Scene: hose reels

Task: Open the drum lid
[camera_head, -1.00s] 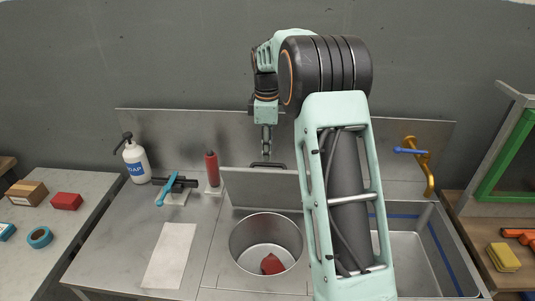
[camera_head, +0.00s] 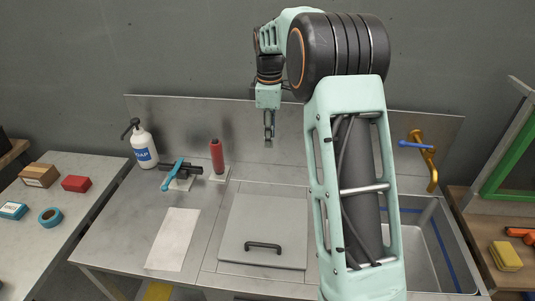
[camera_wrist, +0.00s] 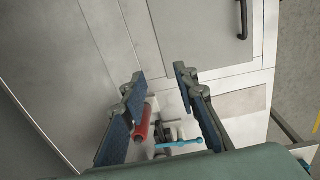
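The drum lid (camera_head: 240,220) is a grey square plate lying flat in the steel counter, over where the round drum was visible. Its dark handle (camera_head: 263,246) is near the front edge. The drum's inside is hidden. My gripper (camera_head: 269,137) hangs fingers down above and behind the lid, in front of the backsplash, touching neither lid nor handle. In the wrist view my gripper (camera_wrist: 161,73) has its two fingers apart with nothing held between them. The lid (camera_wrist: 200,30) and part of its handle (camera_wrist: 241,18) show at the top there.
A red bottle (camera_head: 217,157), a blue-handled tool (camera_head: 173,174) and a soap bottle (camera_head: 144,152) stand left of the lid. A sink (camera_head: 418,245) with a yellow faucet (camera_head: 431,160) is at right. My arm hides the counter between lid and sink.

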